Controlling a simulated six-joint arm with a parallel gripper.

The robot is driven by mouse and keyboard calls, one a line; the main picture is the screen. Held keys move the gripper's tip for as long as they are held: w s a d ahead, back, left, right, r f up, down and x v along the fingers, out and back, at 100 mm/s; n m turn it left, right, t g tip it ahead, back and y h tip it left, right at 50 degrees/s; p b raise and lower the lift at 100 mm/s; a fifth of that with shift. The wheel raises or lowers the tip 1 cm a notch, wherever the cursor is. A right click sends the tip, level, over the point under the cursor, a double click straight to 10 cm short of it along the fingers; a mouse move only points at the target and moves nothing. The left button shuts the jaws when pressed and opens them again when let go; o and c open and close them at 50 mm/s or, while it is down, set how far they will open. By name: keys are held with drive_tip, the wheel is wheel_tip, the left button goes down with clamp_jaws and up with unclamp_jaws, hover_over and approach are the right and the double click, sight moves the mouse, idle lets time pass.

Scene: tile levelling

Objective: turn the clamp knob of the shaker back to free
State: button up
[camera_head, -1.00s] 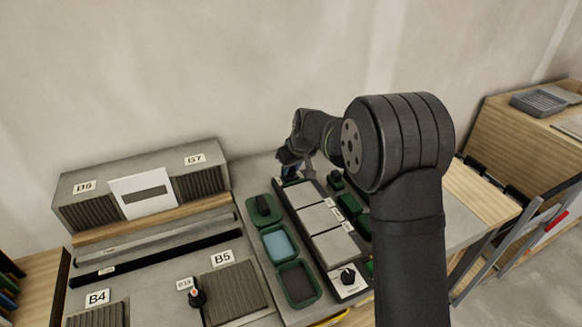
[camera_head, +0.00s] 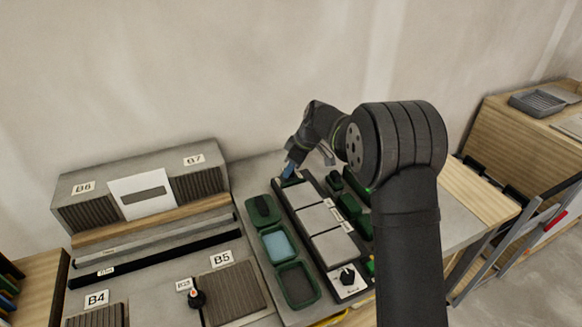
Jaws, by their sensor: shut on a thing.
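A long black-framed device with grey plates (camera_head: 325,218) lies on the bench; I take it for the shaker, but I cannot read a name on it. A black knob (camera_head: 347,275) sits on a white panel at its near end, clear of my gripper. My gripper (camera_head: 289,174), with a blue part at its tip, points down at the device's far end. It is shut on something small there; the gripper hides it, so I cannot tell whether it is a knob.
Green-rimmed trays (camera_head: 297,286) stand in a row left of the device, one with blue content. Dark green blocks (camera_head: 349,205) lie on its right, close under my arm. A grey unit (camera_head: 140,185) labelled B6 and B7 stands at the back left.

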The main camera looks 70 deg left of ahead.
idle(0.5)
drive_tip(key=o, duration=1)
drive_tip(key=v, duration=1.7)
drive_tip(key=shift+w+r, duration=0.1)
drive_tip(key=shift+r, duration=0.15)
drive_tip(key=shift+f, duration=0.1)
drive_tip(key=x, duration=1.7)
drive_tip(key=shift+f, duration=0.15)
